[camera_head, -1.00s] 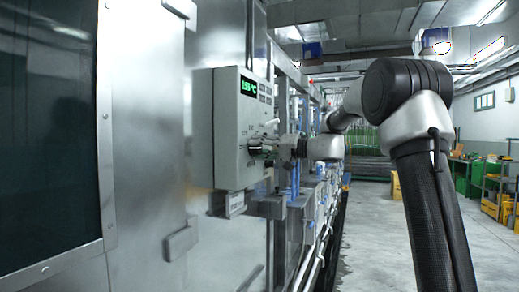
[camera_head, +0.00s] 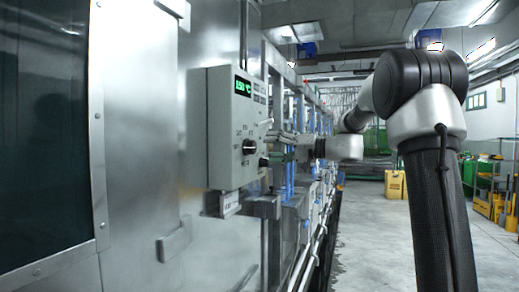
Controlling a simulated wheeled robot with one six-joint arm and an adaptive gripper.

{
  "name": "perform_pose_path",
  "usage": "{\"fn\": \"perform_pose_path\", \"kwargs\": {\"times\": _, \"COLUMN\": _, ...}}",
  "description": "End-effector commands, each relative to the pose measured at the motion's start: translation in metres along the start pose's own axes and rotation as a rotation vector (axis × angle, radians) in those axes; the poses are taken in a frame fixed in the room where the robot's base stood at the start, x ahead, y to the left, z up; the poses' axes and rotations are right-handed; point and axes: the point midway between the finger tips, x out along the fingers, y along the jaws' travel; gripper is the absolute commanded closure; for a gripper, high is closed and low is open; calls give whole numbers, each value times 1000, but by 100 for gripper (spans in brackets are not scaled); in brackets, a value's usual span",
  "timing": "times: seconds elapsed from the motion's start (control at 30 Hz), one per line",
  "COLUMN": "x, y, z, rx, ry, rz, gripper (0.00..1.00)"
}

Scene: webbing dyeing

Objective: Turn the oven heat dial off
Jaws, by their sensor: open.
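The grey control box (camera_head: 222,125) hangs on the oven's metal side, left of centre, with a lit green display (camera_head: 243,86) that appears to read 150 °C. On its right-hand face is the round black heat dial (camera_head: 249,147) with small labels around it. The labels are too small to read, so I cannot tell the dial's setting. A second small dark knob (camera_head: 264,162) sits lower right. My gripper (camera_head: 272,147) is open and empty, pointing left at the box face, just right of the dial and apparently apart from it.
A pale lever (camera_head: 266,122) juts from the box above my gripper. A metal door handle (camera_head: 174,242) sticks out at lower left. Pipes and blue-tinted fittings line the machine behind the gripper. The concrete floor (camera_head: 385,235) at right is open, with yellow bins (camera_head: 396,184) farther back.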

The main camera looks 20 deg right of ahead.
Motion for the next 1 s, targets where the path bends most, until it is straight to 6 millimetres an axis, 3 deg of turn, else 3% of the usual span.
{"fn": "perform_pose_path", "kwargs": {"times": 0.1, "x": -24, "y": 0, "z": -1, "rx": 0, "ry": 3, "rz": 2, "gripper": 33}}
{"fn": "perform_pose_path", "kwargs": {"times": 0.3, "x": -45, "y": 0, "z": 0, "rx": 1, "ry": 1, "rz": 0, "gripper": 33}}
{"fn": "perform_pose_path", "kwargs": {"times": 0.87, "x": -47, "y": 1, "z": 0, "rx": 25, "ry": 0, "rz": 1, "gripper": 33}}
{"fn": "perform_pose_path", "kwargs": {"times": 0.93, "x": -49, "y": 9, "z": 1, "rx": 93, "ry": -2, "rz": 33, "gripper": 33}}
{"fn": "perform_pose_path", "kwargs": {"times": 1.0, "x": -58, "y": 37, "z": 20, "rx": 192, "ry": -43, "rz": 131, "gripper": 33}}
